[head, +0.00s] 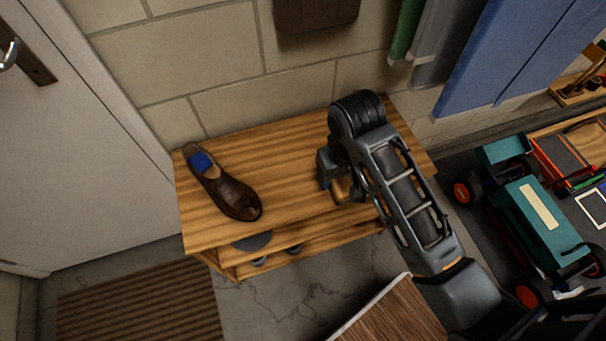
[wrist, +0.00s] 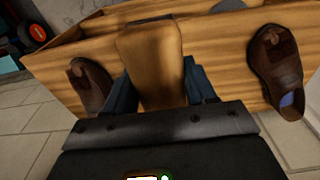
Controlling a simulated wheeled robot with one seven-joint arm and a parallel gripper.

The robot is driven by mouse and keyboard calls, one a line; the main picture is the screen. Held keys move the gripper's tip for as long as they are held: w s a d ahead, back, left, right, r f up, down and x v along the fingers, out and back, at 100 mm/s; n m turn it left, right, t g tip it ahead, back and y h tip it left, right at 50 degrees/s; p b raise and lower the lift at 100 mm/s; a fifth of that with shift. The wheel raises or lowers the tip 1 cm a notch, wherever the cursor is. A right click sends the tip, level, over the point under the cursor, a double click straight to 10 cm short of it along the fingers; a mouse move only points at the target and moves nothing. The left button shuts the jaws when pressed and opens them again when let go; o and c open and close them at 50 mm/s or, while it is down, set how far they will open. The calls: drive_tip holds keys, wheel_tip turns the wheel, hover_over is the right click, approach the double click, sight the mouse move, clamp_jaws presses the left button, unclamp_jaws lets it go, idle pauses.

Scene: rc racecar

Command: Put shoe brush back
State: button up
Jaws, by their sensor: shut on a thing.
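My gripper (head: 330,178) is above the right part of the wooden shoe bench (head: 275,172). In the wrist view my gripper (wrist: 160,88) is shut on the shoe brush (wrist: 152,62), a smooth light-brown wooden piece between the two fingers. Only its wooden side shows; its bristles are hidden. In the head view a small part of the brush (head: 344,189) shows below the gripper. I cannot tell whether the brush touches the bench top.
A brown shoe (head: 235,197) stands on the bench's left part; it shows at right in the wrist view (wrist: 276,66). A second brown shoe (wrist: 90,84) is on the other side, hidden by my arm in the head view. A teal toy vehicle (head: 535,215) stands right.

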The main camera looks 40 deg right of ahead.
hover_over(291, 187)
drive_tip(key=f, duration=0.6)
drive_tip(key=shift+s+d+f, duration=0.1)
drive_tip(key=shift+s+f, duration=0.15)
drive_tip(key=shift+f, duration=0.05)
drive_tip(key=shift+w+f, duration=0.1)
drive_tip(key=shift+f, duration=1.95)
drive_tip(key=shift+f+b, duration=0.1)
drive_tip(key=shift+b, duration=0.2)
drive_tip(key=o, duration=1)
drive_tip(key=r, duration=0.8)
drive_tip(key=r+p, duration=0.1)
drive_tip(key=r, duration=0.3)
drive_tip(key=shift+s+a+r, duration=0.1)
drive_tip(key=shift+s+a, duration=0.1)
drive_tip(key=shift+s, duration=0.2)
